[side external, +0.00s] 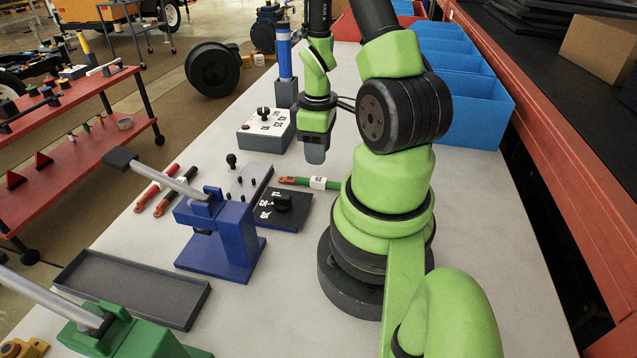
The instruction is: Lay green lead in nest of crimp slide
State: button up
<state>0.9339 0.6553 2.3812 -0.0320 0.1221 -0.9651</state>
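The green lead (296,181) lies on the table with an orange-red end and a white tag; its right end runs behind my arm. My gripper (315,152) points down above and beyond the lead, apart from it. Its fingertips overlap in this view, so I cannot tell whether it is open. A grey slide-like plate with dark knobs (247,181) sits beside the blue lever press (215,235); it may be the crimp slide, but no label shows that. I cannot make out its nest. A black plate with a knob and white markings (283,213) lies to its right.
A red lead (157,186) and a dark lead with orange ends (176,191) lie at left. A grey tray (130,287) and green lever press (120,332) are in front. A white knob box (262,131), blue-topped post (285,60) and blue bins (465,110) stand behind.

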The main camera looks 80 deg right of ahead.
aim_at(318, 180)
jog(key=shift+d+f, duration=0.1)
jog(key=shift+f, duration=3.6)
grip_shut()
